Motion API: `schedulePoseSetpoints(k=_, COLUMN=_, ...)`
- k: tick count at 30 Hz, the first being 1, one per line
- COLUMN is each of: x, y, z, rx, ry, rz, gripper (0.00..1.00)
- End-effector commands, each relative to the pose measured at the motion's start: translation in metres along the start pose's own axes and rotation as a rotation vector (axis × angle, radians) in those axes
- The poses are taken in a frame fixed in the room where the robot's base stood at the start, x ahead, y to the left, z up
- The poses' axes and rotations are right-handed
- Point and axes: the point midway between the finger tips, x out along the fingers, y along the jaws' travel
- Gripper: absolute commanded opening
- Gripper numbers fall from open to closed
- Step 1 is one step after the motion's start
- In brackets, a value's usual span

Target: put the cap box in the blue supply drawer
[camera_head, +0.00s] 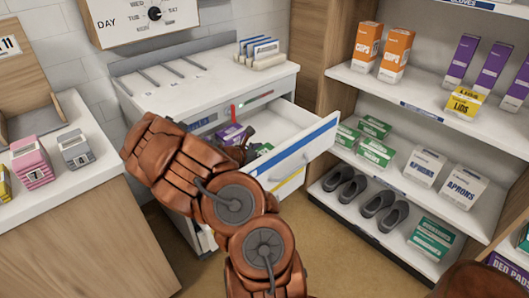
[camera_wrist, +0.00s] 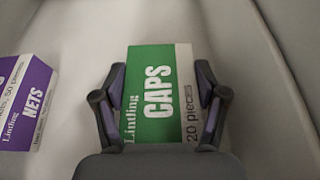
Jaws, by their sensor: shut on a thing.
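The cap box (camera_wrist: 158,75), green and white and marked CAPS, sits between the two fingers of my gripper (camera_wrist: 160,92) in the wrist view. The fingers are shut on its sides. In the head view a green part of the box (camera_head: 265,149) shows inside the open blue-fronted drawer (camera_head: 306,146), partly hidden by my arm and gripper. The pale drawer inside surrounds the box in the wrist view. I cannot tell whether the box touches the drawer floor.
A purple NETS box (camera_wrist: 28,105) lies left of the cap box in the drawer; it also shows in the head view (camera_head: 231,134). The cabinet top (camera_head: 190,85) holds a rack of cards (camera_head: 258,52). A stocked shelf unit (camera_head: 420,115) stands close to the drawer's right.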

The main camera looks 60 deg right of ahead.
Motion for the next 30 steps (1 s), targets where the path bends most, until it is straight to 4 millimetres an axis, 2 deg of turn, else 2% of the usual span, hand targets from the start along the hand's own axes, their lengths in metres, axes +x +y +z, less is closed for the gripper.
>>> schedulePoseSetpoints(k=8, x=0.0006, y=0.0001, z=-0.0013, rx=0.001, ry=-0.001, rz=0.0, gripper=0.36)
schedulePoseSetpoints(k=9, x=0.0007, y=0.0001, z=-0.0016, rx=0.001, ry=-0.001, rz=0.0, gripper=0.73)
schedulePoseSetpoints(k=16, x=0.0003, y=0.0001, z=-0.0008, rx=0.001, ry=-0.001, rz=0.0, gripper=0.97)
schedulePoseSetpoints(k=30, x=-0.005, y=0.0008, z=0.0016, rx=0.001, ry=-0.002, rz=0.002, gripper=0.97)
